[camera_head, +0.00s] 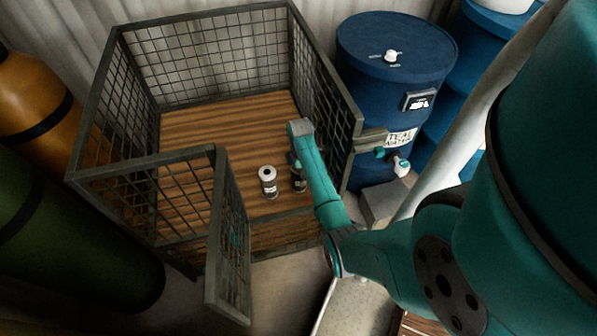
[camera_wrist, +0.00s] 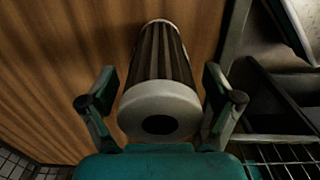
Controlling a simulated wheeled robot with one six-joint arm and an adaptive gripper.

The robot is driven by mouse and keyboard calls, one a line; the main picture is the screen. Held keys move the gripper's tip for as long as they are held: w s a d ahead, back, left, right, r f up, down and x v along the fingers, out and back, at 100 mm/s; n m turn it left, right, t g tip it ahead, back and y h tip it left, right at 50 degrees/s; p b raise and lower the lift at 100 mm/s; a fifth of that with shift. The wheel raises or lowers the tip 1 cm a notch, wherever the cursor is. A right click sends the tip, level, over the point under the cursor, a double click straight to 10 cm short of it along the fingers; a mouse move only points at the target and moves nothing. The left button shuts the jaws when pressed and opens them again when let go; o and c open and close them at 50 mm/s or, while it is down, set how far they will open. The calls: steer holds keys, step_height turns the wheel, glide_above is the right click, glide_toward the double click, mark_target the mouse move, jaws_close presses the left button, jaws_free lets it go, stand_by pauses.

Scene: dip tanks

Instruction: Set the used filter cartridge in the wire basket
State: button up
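The wire basket (camera_head: 85,175) is a large dark mesh crate with a plank floor; its front panel stands partly open. In the wrist view, the used filter cartridge (camera_wrist: 160,60) has dark pleats and white end caps with a dark hole. It appears to stand on the basket's plank floor. My gripper (camera_wrist: 160,78) straddles it, with a finger on each side and narrow gaps beside the pleats, and looks open.
A blue drum (camera_head: 375,85) with a tap stands right of the basket. Orange (camera_head: 35,100) and green (camera_head: 70,245) cylinders stand at left. The basket floor's left side is clear.

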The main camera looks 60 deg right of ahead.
steer(key=shift+r, duration=0.15)
step_height(320, 180, up, 12)
steer(key=shift+f, duration=0.25)
steer(key=s+a+f+m+t+h, duration=0.15)
steer(key=a+f, duration=0.35)
steer(key=a, duration=0.5)
steer(key=s+a+f+m+t+h, duration=0.1)
steer(key=a+f+t, duration=0.2)
steer(key=a+f, duration=0.45)
steer(key=s+a+r+m+t, duration=0.15)
steer(key=s+a, duration=0.25)
steer(key=a, duration=0.5)
steer(key=s+a+r+m+t, duration=0.2)
steer(key=s+a+r+t, duration=0.2)
steer(key=s+a+r, duration=0.55)
steer(key=s+a+r+m+t+y, duration=0.1)
steer(key=s+r, duration=0.3)
steer(key=r, duration=0.5)
steer(key=s+a+r+m+t+y, duration=0.1)
steer(key=s+a+r+t, duration=0.3)
steer(key=r, duration=0.4)
steer(key=shift+r, duration=0.4)
steer(key=shift+s+a+y, duration=0.1)
steer(key=shift+y, duration=0.15)
